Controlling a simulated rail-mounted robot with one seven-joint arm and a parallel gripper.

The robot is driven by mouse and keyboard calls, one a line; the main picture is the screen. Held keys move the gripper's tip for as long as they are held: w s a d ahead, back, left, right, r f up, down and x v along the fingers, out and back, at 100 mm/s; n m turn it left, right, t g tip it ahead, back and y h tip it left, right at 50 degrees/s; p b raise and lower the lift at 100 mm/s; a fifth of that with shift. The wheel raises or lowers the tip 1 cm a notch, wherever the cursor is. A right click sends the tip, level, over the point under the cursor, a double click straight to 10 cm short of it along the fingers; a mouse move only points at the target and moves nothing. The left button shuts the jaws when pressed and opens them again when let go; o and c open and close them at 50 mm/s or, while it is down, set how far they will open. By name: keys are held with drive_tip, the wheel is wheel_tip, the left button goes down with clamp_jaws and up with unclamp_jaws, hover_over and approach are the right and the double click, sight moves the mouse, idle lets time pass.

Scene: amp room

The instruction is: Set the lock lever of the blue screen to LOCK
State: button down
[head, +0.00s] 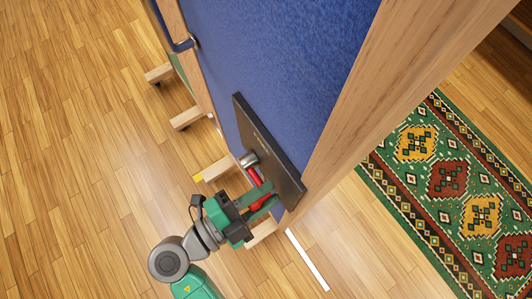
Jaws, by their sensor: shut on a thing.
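The blue screen (275,62) stands tall in the head view, with a wooden frame along its right edge (372,110). A dark plate (268,145) is fixed on its lower face. A red lever (255,178) shows at the plate, near a grey metal hub (248,160). My gripper (262,201), green and dark grey, is at the plate's lower end and shut on the red lever. The fingers hide part of the lever. Any LOCK lettering on the plate is too small to read.
Wooden feet (187,118) stick out at the left along the floor. A green patterned rug (445,185) lies at the right. A white strip (308,262) marks the floor. The wood floor at the left is clear.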

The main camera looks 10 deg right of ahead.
drive_tip(key=shift+f, duration=0.2)
drive_tip(key=c, duration=1.2)
unclamp_jaws()
drive_tip(key=shift+r, duration=0.1)
drive_tip(key=shift+a, duration=0.15)
drive_tip(key=p+v, duration=0.2)
drive_tip(key=v, duration=0.5)
drive_tip(key=shift+s+a, duration=0.2)
drive_tip(key=shift+a, duration=0.05)
